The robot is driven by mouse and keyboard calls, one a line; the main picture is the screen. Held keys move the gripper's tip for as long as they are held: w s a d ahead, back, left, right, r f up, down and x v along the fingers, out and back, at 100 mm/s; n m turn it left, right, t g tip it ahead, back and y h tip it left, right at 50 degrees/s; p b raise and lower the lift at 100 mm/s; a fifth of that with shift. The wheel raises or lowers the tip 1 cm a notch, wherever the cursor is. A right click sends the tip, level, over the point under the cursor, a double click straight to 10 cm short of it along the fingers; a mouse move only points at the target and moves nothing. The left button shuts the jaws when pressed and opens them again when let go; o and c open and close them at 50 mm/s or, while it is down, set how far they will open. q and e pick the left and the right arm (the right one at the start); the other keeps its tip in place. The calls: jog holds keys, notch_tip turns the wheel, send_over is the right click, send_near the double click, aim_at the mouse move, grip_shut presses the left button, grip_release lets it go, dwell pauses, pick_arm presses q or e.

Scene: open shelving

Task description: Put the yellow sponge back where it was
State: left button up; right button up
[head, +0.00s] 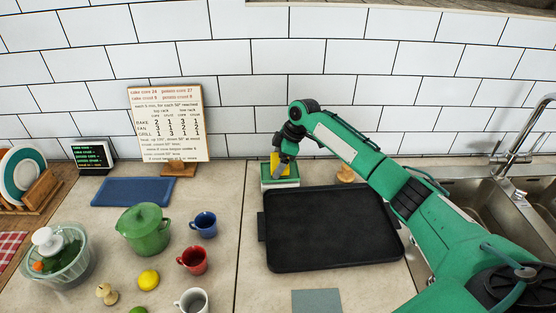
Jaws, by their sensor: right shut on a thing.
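The yellow sponge (275,160) is small in the head view, at the back of the counter near the tiled wall. My right gripper (283,167) is shut on it and partly covers it. The sponge is at a small green and white box or dish (280,183). I cannot tell whether the sponge touches it or is held just above it. My right arm reaches in from the lower right, over the black tray's right side. My left gripper is not in view.
A large black tray (330,230) lies in front of the dish. A small wooden item (345,173) stands right of it, and a sink (485,200) is at the right. Left are a blue board (132,191), a green pot (144,232), mugs (193,260) and a recipe board (168,120).

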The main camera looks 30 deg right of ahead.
jog(key=shift+f, duration=0.2)
jog(key=o, duration=0.9)
jog(key=shift+c, duration=0.2)
jog(key=shift+r, duration=0.1)
jog(key=shift+r, duration=0.3)
jog(key=b+v, duration=0.2)
jog(key=v, duration=0.9)
jog(key=shift+r, duration=0.4)
jog(key=shift+d, duration=0.1)
